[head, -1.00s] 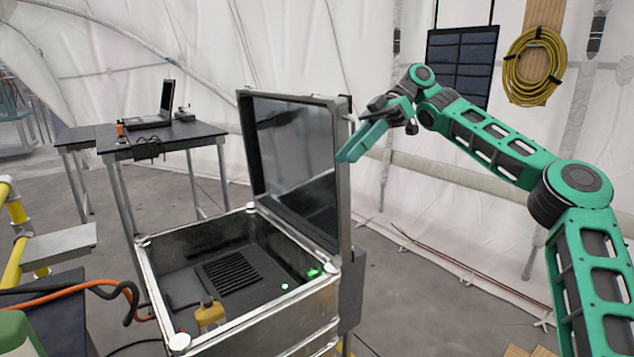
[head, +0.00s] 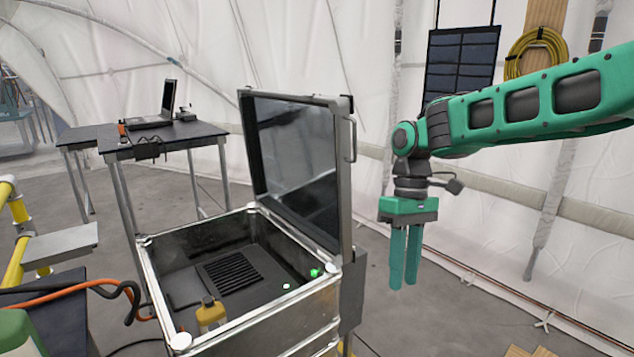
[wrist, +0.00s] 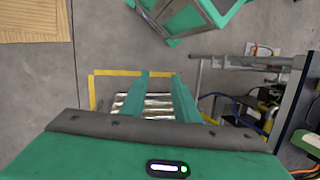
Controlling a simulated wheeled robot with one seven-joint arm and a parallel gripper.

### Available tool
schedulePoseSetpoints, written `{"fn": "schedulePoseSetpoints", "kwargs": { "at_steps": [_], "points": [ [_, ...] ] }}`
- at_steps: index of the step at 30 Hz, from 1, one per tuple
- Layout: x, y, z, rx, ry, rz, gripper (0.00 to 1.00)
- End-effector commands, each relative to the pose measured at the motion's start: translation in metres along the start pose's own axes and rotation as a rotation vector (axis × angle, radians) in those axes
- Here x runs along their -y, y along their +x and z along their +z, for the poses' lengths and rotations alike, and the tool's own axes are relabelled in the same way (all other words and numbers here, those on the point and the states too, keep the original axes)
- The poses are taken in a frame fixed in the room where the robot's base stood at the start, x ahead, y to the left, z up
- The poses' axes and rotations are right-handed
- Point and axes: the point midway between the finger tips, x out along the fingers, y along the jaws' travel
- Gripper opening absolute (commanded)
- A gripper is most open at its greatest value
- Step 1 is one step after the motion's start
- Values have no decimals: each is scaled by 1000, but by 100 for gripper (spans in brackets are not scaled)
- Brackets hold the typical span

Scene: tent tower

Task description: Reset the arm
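My gripper (head: 403,284) hangs from my green arm in the head view, to the right of the open case's lid. Its fingers point straight down over the grey floor. In the wrist view my gripper (wrist: 161,76) shows two green fingers standing apart with a clear gap and nothing between them. The gripper is open and empty, and apart from the case.
The metal case (head: 240,335) stands open in front, its raised lid (head: 345,190) left of my gripper. A yellow bottle (head: 210,314) is inside. A dark table (head: 180,135) with a laptop (head: 160,110) stands behind. Floor to the right is clear.

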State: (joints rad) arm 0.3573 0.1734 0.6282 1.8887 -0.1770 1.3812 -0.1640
Motion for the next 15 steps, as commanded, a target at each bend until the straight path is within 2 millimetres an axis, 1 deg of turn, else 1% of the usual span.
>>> {"fn": "schedulePoseSetpoints", "kwargs": {
  "at_steps": [1, 5, 6, 7, 11, 12, 14, 15],
  "points": [
    [-11, 3, 20, -9, 81, 28, 28],
    [-38, 12, 70, -42, 283, 77, 28],
    [-46, 15, 87, -55, 346, 89, 28],
    [-51, 17, 99, -67, 393, 97, 28],
    [-69, 29, 156, -121, 591, 121, 28],
    [-73, 34, 173, -140, 652, 124, 28],
    [-78, 42, 199, -168, 740, 125, 28],
    [-80, 48, 216, -188, 797, 123, 28]
  ]
}}
